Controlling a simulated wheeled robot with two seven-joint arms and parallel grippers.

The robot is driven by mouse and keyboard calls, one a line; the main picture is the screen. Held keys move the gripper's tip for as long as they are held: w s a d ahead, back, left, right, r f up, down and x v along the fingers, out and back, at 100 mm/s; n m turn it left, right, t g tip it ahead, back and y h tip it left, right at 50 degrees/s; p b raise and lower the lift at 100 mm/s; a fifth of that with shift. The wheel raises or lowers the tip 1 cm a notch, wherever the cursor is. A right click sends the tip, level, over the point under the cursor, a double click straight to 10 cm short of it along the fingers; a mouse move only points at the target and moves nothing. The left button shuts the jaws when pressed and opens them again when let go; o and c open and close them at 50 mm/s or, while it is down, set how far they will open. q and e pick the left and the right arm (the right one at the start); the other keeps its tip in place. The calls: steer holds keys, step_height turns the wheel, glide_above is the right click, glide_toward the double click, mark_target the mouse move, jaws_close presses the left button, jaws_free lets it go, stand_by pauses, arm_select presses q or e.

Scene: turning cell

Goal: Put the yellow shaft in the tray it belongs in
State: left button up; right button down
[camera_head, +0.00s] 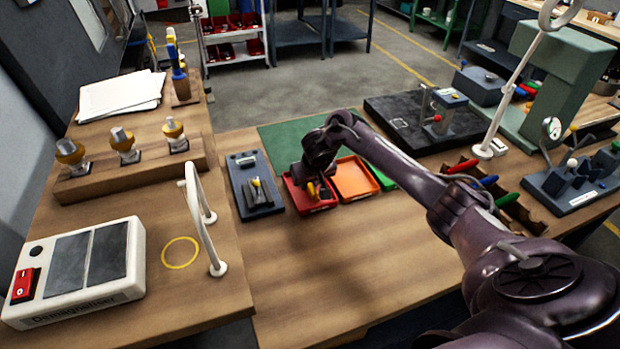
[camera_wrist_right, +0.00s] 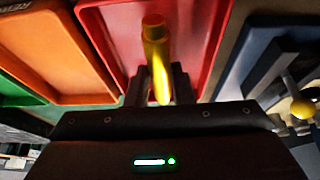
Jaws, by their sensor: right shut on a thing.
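The yellow shaft (camera_wrist_right: 156,55) sits between the fingers of my right gripper (camera_wrist_right: 159,88), which is shut on it. In the head view my right gripper (camera_head: 314,186) is at the red tray (camera_head: 290,190), and a bit of yellow shows at its fingers. In the right wrist view the shaft lies in front of the red tray (camera_wrist_right: 100,35); I cannot tell whether it touches the tray floor. The orange tray (camera_head: 355,180) and the green tray (camera_head: 382,178), partly hidden by my arm, stand to the right. My left gripper is not in view.
A blue plate with dark blocks (camera_head: 240,180) stands close left of the red tray. A white arched handle (camera_head: 200,225) and a demagnetiser (camera_head: 75,270) are further left. Coloured-handled tools (camera_head: 490,190) lie right, near my arm. The wood in front of the trays is clear.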

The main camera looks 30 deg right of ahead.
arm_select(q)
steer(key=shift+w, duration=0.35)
arm_select(e)
steer(key=shift+f, duration=0.2)
steer(key=c, duration=1.2)
jaws_free()
steer(key=v, duration=0.7)
steer(key=shift+s+r+p, duration=0.2)
steer(key=shift+r+p, duration=0.15)
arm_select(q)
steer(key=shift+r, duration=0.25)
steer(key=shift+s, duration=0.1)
